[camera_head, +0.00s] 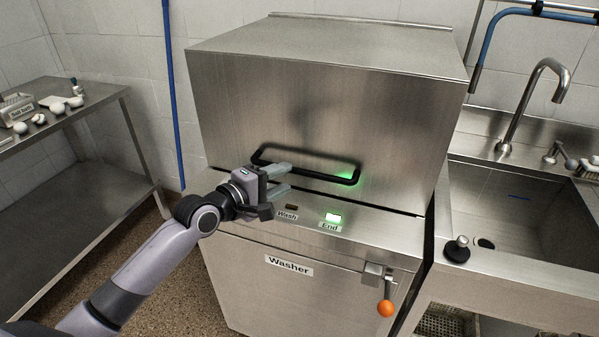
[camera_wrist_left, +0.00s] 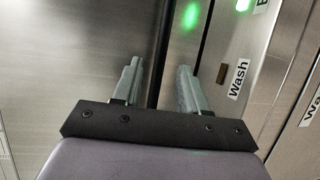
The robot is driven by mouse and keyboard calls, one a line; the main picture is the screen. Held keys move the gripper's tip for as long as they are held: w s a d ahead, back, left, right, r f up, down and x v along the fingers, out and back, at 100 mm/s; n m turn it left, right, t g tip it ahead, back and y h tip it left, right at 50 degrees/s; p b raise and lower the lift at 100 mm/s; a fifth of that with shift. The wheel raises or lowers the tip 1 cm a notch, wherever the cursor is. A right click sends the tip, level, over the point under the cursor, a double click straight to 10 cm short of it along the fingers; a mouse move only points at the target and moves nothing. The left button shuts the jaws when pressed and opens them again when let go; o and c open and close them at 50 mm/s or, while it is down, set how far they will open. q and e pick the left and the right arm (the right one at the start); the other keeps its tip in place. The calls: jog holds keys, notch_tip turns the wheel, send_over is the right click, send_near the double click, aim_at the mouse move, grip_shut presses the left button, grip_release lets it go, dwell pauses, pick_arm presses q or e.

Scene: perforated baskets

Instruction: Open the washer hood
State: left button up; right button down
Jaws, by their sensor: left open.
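The washer hood (camera_head: 310,95) is a large steel box, down on the washer body (camera_head: 290,270). A black bar handle (camera_head: 320,174) runs along the lower front of the hood. My left gripper (camera_head: 286,180) is at the left part of the handle, its grey fingers apart. In the left wrist view the black handle (camera_wrist_left: 162,55) passes between the two open fingers (camera_wrist_left: 155,88); I cannot tell whether they touch it. The green "End" light (camera_head: 333,217) is lit and the "Wash" light (camera_head: 292,206) is dark. My right gripper is not in view.
A steel sink (camera_head: 520,205) with a tap (camera_head: 535,95) stands right of the washer. An orange-knobbed lever (camera_head: 386,308) hangs on the washer front. A steel table (camera_head: 75,195) with dishes stands at the left. A blue pipe (camera_head: 172,100) runs down the wall.

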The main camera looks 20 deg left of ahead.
aim_at(297, 172)
pick_arm(q)
jog(key=shift+x, duration=3.15)
jog(key=shift+f, duration=0.1)
jog(key=shift+c, duration=0.2)
grip_shut()
